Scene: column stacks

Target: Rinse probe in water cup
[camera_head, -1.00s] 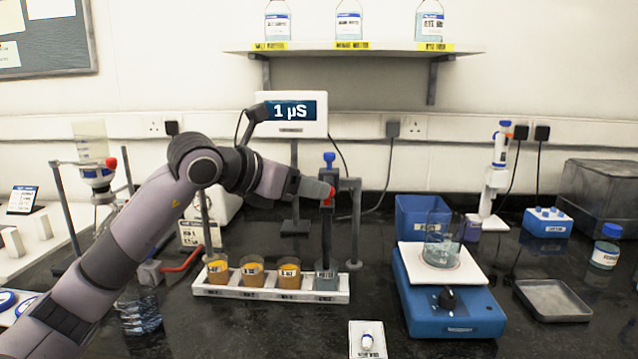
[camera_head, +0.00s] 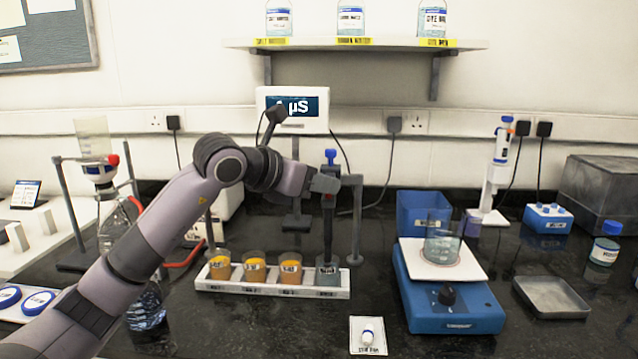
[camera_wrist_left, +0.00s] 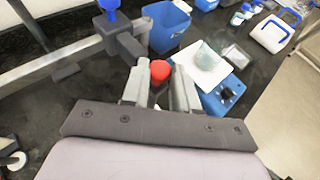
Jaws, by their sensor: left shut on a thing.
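The probe (camera_head: 328,235) is a dark upright rod. Its lower end reaches the water cup (camera_head: 328,277), the rightmost cup in a white rack, with clear bluish content; how deep the tip sits is hard to tell. My left gripper (camera_head: 326,184) is at the probe's upper part, below a blue knob (camera_head: 330,155). In the left wrist view, the fingers (camera_wrist_left: 160,88) are shut around a piece with a red top (camera_wrist_left: 159,70), which I take to be the probe's head. The hand partly hides the probe's top in the head view. My right gripper is out of view.
Several orange-filled cups (camera_head: 254,268) stand left of the water cup in the rack (camera_head: 240,287). A grey stand post (camera_head: 357,220) is close right of the probe. A blue stirrer (camera_head: 455,310) bears a beaker (camera_head: 442,245). The meter (camera_head: 293,108) stands behind.

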